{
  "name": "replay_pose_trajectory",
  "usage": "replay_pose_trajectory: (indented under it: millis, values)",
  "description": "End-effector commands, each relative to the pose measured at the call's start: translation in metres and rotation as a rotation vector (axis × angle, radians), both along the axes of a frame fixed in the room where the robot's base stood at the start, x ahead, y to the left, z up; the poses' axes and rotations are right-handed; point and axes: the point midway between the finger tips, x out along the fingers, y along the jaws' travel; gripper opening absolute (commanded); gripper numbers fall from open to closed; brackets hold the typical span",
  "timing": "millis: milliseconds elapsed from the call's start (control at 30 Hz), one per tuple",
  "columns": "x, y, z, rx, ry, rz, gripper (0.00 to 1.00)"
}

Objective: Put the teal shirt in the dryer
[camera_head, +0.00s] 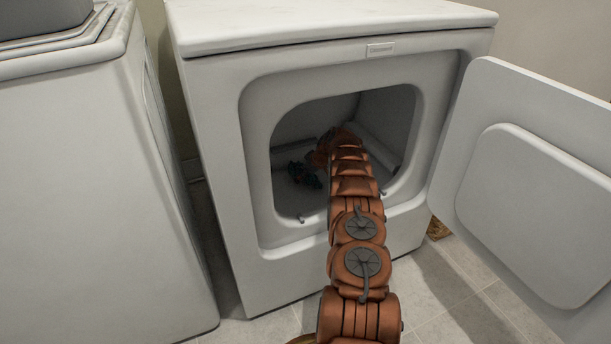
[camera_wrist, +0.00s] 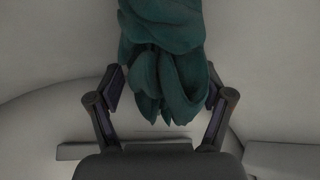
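The white dryer (camera_head: 215,150) stands in the middle of the head view with its door (camera_head: 530,200) swung open to the right. My arm reaches through the opening, and my gripper (camera_head: 305,175) is inside the drum. In the wrist view the teal shirt (camera_wrist: 165,60) is a bunched, folded bundle between and beyond my fingers. The fingers (camera_wrist: 164,90) are spread wide on either side of it, with a gap visible beside the cloth near the left finger. Whether the cloth touches the right finger is unclear.
A white washer (camera_head: 90,190) stands to the left, with a narrow gap before the dryer. Pale drum walls surround my gripper in the wrist view. The opening's rim (camera_head: 262,190) surrounds my arm. Tiled floor (camera_head: 440,285) shows below the open door.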

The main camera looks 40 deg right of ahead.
Motion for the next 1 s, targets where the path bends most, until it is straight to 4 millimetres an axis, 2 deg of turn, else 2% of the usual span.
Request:
replay_pose_trajectory:
  millis: [100, 533, 1000]
  values:
    - [0.0, 0.0, 0.0, 0.0, 0.0, 0.0, 0.93]
    - [-0.002, 0.0, 0.006, 0.001, 0.0, -0.001, 0.93]
    - [-0.03, -0.003, 0.05, 0.002, 0.002, -0.001, 0.93]
